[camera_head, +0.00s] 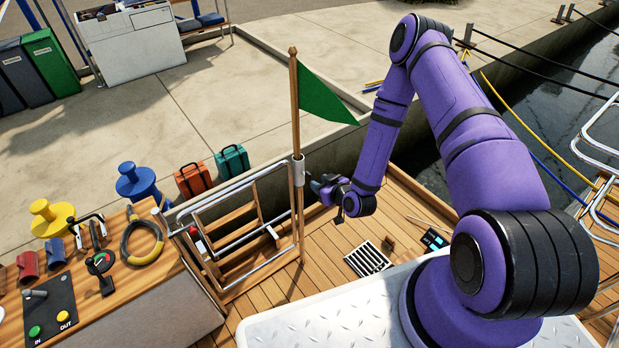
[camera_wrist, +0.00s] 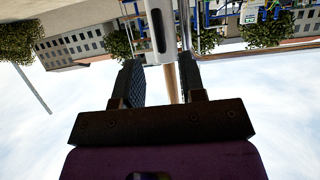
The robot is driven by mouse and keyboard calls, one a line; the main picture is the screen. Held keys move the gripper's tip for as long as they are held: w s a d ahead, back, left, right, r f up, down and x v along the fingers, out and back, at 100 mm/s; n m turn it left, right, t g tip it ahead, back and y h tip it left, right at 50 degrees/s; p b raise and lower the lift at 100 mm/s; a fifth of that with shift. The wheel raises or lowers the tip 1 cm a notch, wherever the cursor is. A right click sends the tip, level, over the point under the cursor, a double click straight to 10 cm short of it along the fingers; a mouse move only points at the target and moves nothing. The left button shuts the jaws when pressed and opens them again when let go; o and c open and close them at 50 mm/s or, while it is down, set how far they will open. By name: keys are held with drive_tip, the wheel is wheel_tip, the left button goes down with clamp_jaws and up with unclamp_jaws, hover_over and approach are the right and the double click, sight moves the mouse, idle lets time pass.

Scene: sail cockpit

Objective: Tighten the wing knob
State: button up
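A wooden flagstaff (camera_head: 295,110) with a green flag (camera_head: 322,98) stands upright in a pale tubular holder (camera_head: 298,172) at the rail. In the wrist view, which is upside down, the pale slotted holder (camera_wrist: 158,32) is at the top and the staff (camera_wrist: 172,84) runs below it. I cannot make out the wing knob clearly in either view. My gripper (camera_head: 318,186) is just right of the holder. In the wrist view its two dark fingers (camera_wrist: 160,82) are apart, with the staff visible between them. I see nothing clamped; contact with the holder cannot be told.
A metal rail with a wooden ladder (camera_head: 230,225) stands left of the staff. A wooden console (camera_head: 150,275) with levers and buttons is at the left. A deck grate (camera_head: 368,258) and a small dark device (camera_head: 434,239) lie on the planks. The dock wall is behind.

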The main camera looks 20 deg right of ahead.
sight(309, 177)
drive_tip(key=x, duration=0.7)
drive_tip(key=shift+w+f, duration=0.1)
clamp_jaws()
